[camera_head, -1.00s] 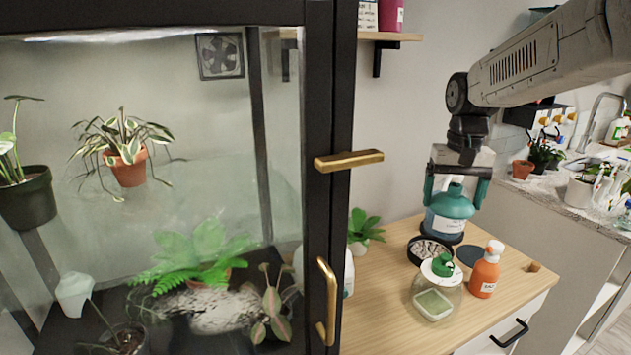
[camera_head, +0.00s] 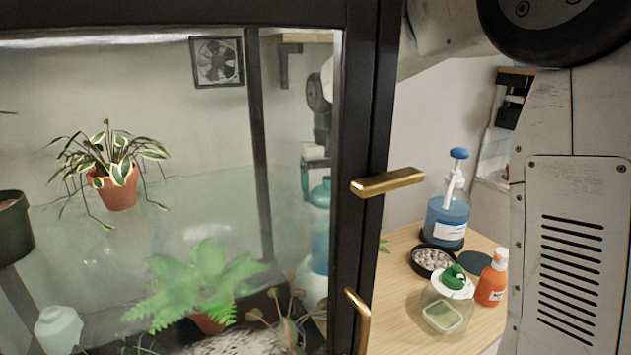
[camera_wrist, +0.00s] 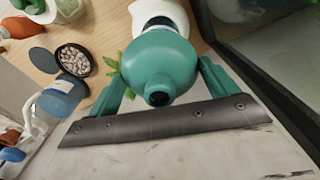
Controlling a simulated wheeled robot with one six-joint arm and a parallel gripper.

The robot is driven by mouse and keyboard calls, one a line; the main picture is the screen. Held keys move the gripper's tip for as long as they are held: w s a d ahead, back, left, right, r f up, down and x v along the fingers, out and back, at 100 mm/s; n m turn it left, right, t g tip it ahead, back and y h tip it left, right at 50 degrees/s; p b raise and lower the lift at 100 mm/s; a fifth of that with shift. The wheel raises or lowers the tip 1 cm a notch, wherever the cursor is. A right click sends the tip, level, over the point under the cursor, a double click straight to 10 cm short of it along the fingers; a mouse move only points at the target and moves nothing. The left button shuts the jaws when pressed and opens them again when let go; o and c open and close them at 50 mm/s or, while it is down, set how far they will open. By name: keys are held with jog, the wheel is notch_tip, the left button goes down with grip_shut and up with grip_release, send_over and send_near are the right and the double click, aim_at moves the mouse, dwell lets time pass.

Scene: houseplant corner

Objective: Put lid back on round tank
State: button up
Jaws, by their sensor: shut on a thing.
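My gripper (camera_wrist: 160,90) is shut on a teal dome-shaped lid (camera_wrist: 157,65), with one finger on each side of it; a dark knob on the lid points at the wrist camera. In the head view, the lid (camera_head: 320,192) and my gripper show dimly through the cabinet glass. A round white container (camera_wrist: 160,14), which appears to be the tank, lies beyond the lid in the wrist view and is partly hidden by it. A bluish-white shape (camera_head: 318,250) shows through the glass below the lid. I cannot tell whether lid and container touch.
The cabinet's black frame (camera_head: 365,130) and brass handles (camera_head: 388,181) stand close by. On the wooden table are a blue pump bottle (camera_head: 446,220), a bowl of pebbles (camera_head: 432,260), a glass jar (camera_head: 441,306) with a green top and an orange bottle (camera_head: 492,280).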

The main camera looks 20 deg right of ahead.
jog(key=shift+w+d+f, duration=0.1)
jog(key=shift+w+d, duration=0.05)
jog(key=shift+w, duration=0.3)
notch_tip(320, 180, down, 6)
dwell(0.3)
jog(key=shift+f, duration=0.25)
dwell(2.0)
jog(key=o, duration=0.8)
jog(key=shift+r, duration=3.55)
jog(key=shift+c, duration=0.3)
